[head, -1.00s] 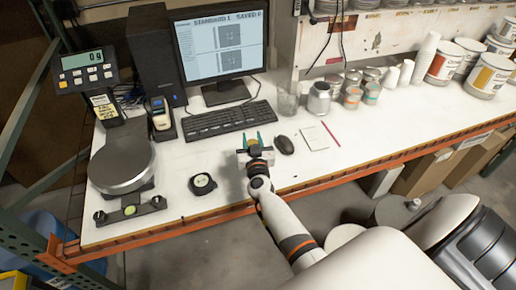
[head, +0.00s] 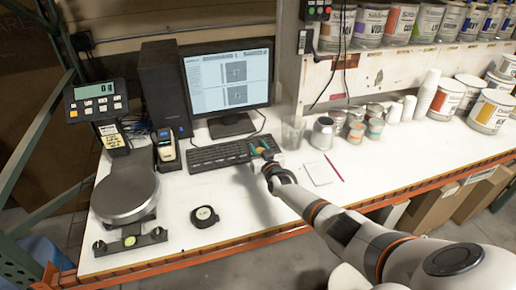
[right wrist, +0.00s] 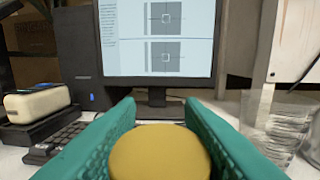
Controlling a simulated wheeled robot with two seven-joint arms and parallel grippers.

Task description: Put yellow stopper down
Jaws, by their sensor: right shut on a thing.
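My right gripper (head: 262,149) is over the right end of the keyboard in the head view. Its green fingers are shut on the yellow stopper (right wrist: 160,152), which fills the lower middle of the right wrist view. In the head view the stopper is small and mostly hidden between the fingers. I cannot tell how high it is above the table. The white table (head: 250,212) has bare room in front of the keyboard. My left gripper is not in view.
The keyboard (head: 215,155) lies before the monitor (head: 228,80). A clear glass (head: 293,133) and several small cans stand to the right. A notepad (head: 319,172), a tape measure (head: 204,216) and a scale (head: 125,195) are on the table.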

